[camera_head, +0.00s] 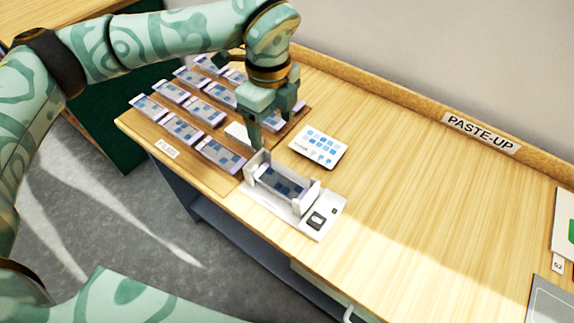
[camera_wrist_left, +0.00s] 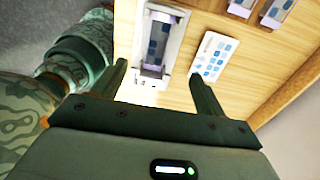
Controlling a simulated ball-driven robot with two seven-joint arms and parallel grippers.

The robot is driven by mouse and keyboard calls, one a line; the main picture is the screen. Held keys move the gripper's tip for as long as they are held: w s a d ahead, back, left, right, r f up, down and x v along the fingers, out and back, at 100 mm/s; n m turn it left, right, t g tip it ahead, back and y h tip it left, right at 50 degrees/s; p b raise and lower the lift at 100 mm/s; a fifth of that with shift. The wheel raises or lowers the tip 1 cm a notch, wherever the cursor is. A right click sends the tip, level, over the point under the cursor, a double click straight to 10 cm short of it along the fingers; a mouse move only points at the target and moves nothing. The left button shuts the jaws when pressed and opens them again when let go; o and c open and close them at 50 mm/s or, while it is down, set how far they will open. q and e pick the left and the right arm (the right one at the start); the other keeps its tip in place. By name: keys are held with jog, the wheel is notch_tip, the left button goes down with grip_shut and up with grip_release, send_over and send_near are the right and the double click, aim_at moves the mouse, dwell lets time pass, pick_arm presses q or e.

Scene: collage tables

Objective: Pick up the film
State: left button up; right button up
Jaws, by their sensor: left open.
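Several films with blue squares and pale lilac ends lie in rows on a brown board at the table's left end; one film (camera_head: 182,129) is in the front row. Another film (camera_head: 281,182) sits in a white cradle (camera_head: 309,203), between its raised end walls. In the left wrist view that film (camera_wrist_left: 155,50) and the cradle (camera_wrist_left: 172,32) show ahead of my fingers. My left gripper (camera_head: 270,132) is open and empty, above the table between the board and the cradle. In the wrist view its fingers (camera_wrist_left: 158,72) stand wide apart. My right gripper is not in view.
A white card with blue squares (camera_head: 318,147) lies right of the cradle. A "FILMS" label (camera_head: 167,148) is at the board's front. A raised back ledge carries a "PASTE-UP" sign (camera_head: 481,133). The table's middle (camera_head: 420,210) is clear. Other items stand at the right edge.

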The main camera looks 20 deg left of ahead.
pick_arm(q)
jog(key=b, duration=0.3)
send_over(276, 180)
jog(key=f, duration=1)
jog(key=shift+w+a+f, duration=0.15)
jog(key=shift+w, duration=0.1)
jog(key=shift+s+f, duration=0.1)
jog(key=shift+f, duration=0.25)
notch_tip(276, 180, down, 5)
jog(key=shift+s+f+b, duration=0.1)
jog(key=shift+b, duration=0.7)
jog(key=shift+d, duration=0.2)
jog(key=shift+c, duration=0.6)
jog(key=c, duration=0.9)
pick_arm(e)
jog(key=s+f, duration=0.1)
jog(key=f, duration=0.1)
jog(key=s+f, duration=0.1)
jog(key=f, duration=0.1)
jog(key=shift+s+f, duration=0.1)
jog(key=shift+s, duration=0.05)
